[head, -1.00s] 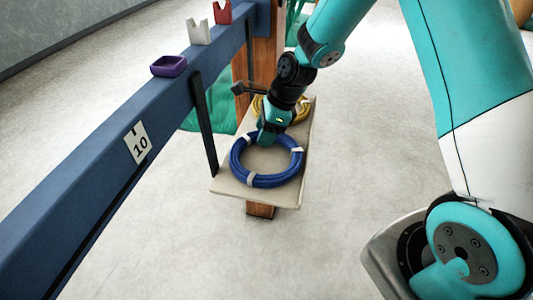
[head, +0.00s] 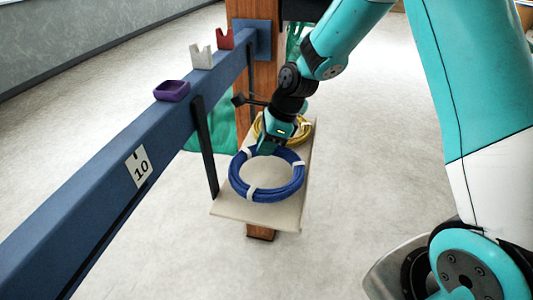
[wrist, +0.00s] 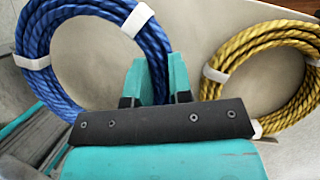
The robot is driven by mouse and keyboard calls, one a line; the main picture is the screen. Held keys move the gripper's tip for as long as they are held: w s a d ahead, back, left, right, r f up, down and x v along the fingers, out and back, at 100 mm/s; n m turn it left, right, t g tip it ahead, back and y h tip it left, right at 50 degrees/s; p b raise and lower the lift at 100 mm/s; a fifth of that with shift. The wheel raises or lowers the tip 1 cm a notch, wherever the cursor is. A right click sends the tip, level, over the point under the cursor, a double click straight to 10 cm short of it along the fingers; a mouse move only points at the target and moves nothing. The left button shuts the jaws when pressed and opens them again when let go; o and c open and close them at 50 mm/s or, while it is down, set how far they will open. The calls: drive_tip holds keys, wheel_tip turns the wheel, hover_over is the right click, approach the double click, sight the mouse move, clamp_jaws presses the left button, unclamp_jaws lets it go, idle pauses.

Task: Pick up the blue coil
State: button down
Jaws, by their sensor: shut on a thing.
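The blue coil (head: 240,188) is a ring of blue rope with white ties, over the front part of a pale shelf board (head: 228,208). My gripper (head: 268,150) is shut on its far side. In the wrist view, the blue coil (wrist: 62,88) runs between the two teal fingers of my gripper (wrist: 155,78). The coil seems slightly raised from the board, but any gap is hard to see. The gripper hides a short piece of the rope.
A yellow coil (head: 304,132) lies behind the blue one on the board, close to my gripper. A wooden post (head: 262,70) stands behind. The floor at right is open.

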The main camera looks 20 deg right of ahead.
wheel_tip(320, 180, up, 17)
idle(1.2)
